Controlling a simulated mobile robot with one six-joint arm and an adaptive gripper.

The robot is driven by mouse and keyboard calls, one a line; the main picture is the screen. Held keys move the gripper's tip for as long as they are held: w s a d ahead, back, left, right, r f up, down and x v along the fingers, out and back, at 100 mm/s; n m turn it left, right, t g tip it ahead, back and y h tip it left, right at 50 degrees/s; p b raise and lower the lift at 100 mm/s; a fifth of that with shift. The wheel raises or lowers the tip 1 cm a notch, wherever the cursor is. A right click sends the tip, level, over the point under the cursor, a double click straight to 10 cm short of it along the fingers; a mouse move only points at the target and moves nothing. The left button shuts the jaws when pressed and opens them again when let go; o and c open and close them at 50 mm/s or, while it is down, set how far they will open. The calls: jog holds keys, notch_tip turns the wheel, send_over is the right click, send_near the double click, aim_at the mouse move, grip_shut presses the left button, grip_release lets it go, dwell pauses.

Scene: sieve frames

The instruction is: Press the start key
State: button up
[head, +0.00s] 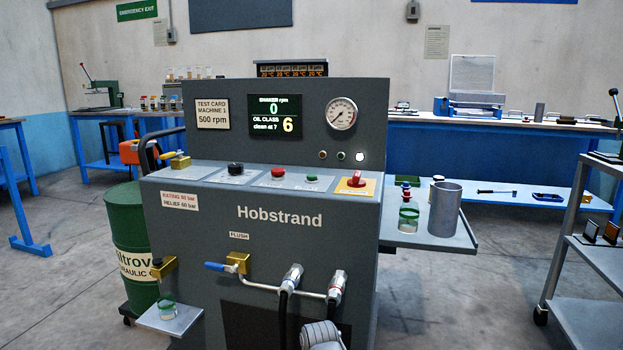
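The grey Hobstrand machine (280,245) stands in the middle of the head view. On its sloping panel are a black knob (235,168), a red button (278,173), a green button (311,178) and a red rotary switch (356,180) on a yellow plate. The small labels by the keys are too small to read, so none is legibly marked start. The display (275,116) reads shaker rpm 0 and oil class 6. A card (212,114) reads "TEST CARD MACHINE 1 500 rpm". My gripper is not visible; a grey rounded part at the bottom edge seems to be my arm.
A blue-handled FLUSH valve (215,266) and hose couplings (291,277) stick out from the front. A side shelf (420,236) holds a metal cylinder (444,210) and jars. A green drum (130,235) stands left, a grey cart (590,270) right. Above the panel's keys is free room.

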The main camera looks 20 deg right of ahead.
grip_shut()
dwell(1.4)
